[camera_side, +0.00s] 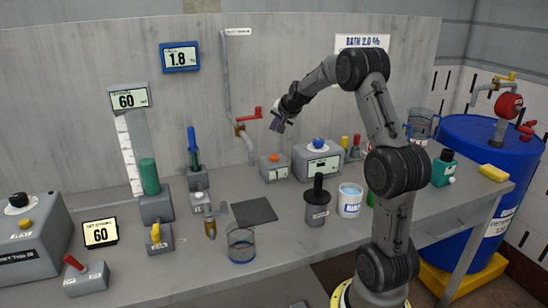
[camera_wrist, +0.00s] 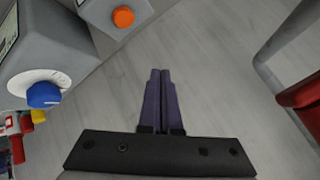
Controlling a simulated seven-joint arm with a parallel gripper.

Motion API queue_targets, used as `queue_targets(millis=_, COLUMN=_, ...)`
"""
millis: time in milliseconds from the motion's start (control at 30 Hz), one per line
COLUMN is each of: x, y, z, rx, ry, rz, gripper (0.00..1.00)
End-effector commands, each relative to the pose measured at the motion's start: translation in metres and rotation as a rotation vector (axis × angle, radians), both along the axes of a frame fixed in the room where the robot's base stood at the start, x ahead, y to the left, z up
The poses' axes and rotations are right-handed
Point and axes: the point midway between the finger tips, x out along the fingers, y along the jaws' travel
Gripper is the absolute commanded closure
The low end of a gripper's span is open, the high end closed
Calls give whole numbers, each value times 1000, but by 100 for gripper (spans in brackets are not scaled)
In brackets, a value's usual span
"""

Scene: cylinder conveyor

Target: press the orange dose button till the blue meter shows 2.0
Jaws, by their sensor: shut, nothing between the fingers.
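The orange dose button (camera_side: 274,157) sits on top of a small grey box (camera_side: 275,173) on the bench; it also shows in the wrist view (camera_wrist: 123,17), near the top left of centre. The blue-framed meter (camera_side: 180,57) on the back panel reads 1.8. My gripper (camera_side: 278,126) is shut and empty, in the air above the button box. In the wrist view its purple fingertips (camera_wrist: 160,72) lie together, right of and below the button in the picture, and apart from it.
Right of the button box stands a grey unit with a blue knob (camera_side: 319,143). A red-handled pipe tap (camera_side: 249,115) is on the panel just left of my gripper. A black-handled pot (camera_side: 318,205) and white-blue tub (camera_side: 350,200) stand in front. A sign (camera_side: 361,41) reads "BATH 2.0 %".

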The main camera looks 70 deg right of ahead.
Motion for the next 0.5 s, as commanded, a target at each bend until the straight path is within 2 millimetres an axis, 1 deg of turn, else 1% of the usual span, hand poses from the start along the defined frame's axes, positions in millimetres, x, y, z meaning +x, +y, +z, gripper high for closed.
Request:
queue_targets(millis=400, x=-1, y=0, z=-54, rx=2, ry=2, rz=-2, gripper=100)
queue_targets(millis=500, x=0, y=0, z=-64, rx=1, ry=1, rz=-2, gripper=100)
